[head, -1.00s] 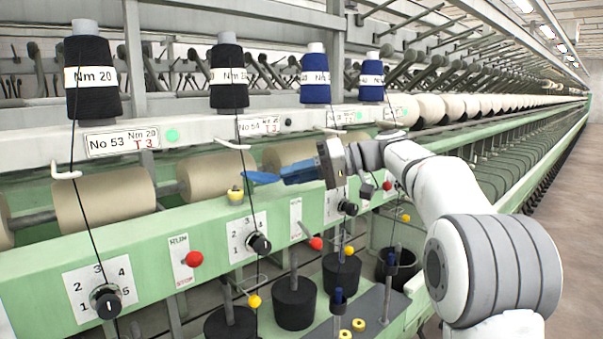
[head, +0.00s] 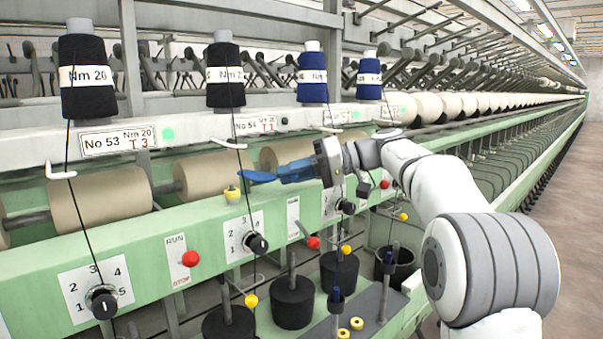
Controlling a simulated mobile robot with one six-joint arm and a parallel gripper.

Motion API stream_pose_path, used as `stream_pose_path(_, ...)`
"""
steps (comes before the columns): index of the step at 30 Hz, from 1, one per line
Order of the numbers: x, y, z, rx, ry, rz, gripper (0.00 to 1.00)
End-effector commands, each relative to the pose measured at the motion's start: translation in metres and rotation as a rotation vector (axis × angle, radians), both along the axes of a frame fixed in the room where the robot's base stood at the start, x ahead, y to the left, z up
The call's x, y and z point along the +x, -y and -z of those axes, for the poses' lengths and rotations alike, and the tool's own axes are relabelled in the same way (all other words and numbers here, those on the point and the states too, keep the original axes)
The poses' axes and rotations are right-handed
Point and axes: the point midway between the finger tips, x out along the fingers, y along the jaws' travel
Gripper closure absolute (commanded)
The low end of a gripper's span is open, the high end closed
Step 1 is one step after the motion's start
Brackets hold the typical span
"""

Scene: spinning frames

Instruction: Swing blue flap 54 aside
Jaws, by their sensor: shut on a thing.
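The blue flap (head: 257,177) is a flat, bright blue piece in front of the spools, below the No 54 label (head: 255,126). It points left, its tip close above a yellow knob (head: 232,193). My gripper (head: 292,172), with darker blue fingers and a grey body, reaches in from the right and is shut on the flap's right end. The fingers hide that end and its mount. Whether the flap touches the spool behind it cannot be told.
Black and blue yarn cones (head: 312,78) stand on the rail above, with threads running down. Beige spools (head: 205,176) lie behind the flap. Red knobs (head: 313,243) and dials (head: 255,243) stick out of the green front panel (head: 150,258). The aisle on the right is clear.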

Motion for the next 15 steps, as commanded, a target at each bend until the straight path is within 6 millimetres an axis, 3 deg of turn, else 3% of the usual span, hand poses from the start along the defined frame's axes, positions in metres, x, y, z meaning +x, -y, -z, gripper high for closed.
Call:
stream_pose_path(3,0.0018,-0.0045,-0.0010,0.005,0.002,0.005,1.00)
stream_pose_path(4,0.0017,-0.0046,-0.0010,0.005,0.003,0.005,0.79)
stream_pose_path(9,0.0014,-0.0037,-0.0004,0.003,0.002,0.004,0.65)
stream_pose_path(15,0.0011,-0.0025,-0.0002,0.001,0.002,0.004,0.64)
